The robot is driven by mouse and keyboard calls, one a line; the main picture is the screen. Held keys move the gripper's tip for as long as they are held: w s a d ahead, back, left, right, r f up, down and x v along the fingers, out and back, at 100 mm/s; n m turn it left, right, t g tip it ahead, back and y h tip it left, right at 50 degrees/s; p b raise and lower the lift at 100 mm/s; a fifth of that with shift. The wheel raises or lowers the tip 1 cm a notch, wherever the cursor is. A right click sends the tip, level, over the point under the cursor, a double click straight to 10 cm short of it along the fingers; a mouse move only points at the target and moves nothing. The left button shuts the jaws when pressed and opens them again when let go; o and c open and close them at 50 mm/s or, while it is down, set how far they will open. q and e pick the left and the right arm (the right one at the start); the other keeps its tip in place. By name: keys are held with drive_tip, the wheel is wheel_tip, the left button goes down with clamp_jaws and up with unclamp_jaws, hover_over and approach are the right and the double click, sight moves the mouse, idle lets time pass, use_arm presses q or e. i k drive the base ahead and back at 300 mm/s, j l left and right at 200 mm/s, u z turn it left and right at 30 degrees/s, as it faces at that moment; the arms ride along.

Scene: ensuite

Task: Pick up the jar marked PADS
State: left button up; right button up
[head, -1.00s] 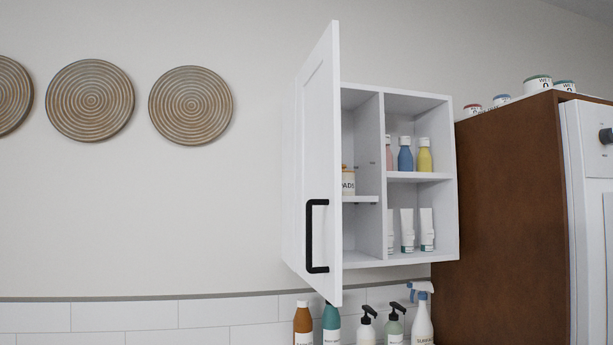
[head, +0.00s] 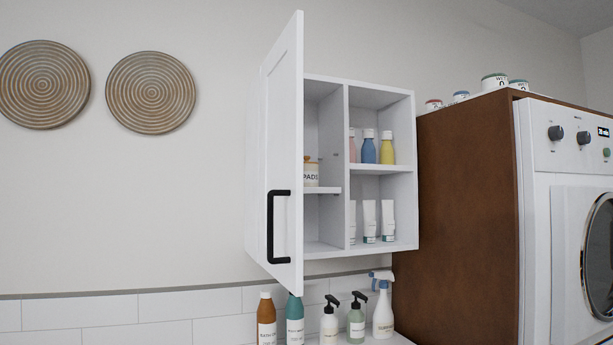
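The jar marked PADS (head: 311,176) stands on the left middle shelf of the white wall cabinet (head: 402,242). It is a pale jar with a tan lid and dark lettering. Its left part is hidden behind the open cabinet door (head: 285,150), which stands out towards me on the left with a black handle (head: 271,228). Neither of my grippers shows in the head view.
Small bottles (head: 369,148) and white tubes (head: 369,220) fill the cabinet's right side. Several bottles, including a spray bottle (head: 383,316), stand below. A brown panel (head: 455,200) and white washer-like machine (head: 545,180) stand at right, with jars (head: 494,83) on top.

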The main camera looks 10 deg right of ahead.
sight(310, 170)
drive_tip(key=i+l+z, duration=0.15)
drive_tip(key=l, duration=0.25)
drive_tip(key=i+l+z, duration=0.1)
drive_tip(key=l, duration=0.3)
drive_tip(key=i+l+z, duration=0.15)
drive_tip(key=l, duration=0.25)
drive_tip(key=i, duration=0.05)
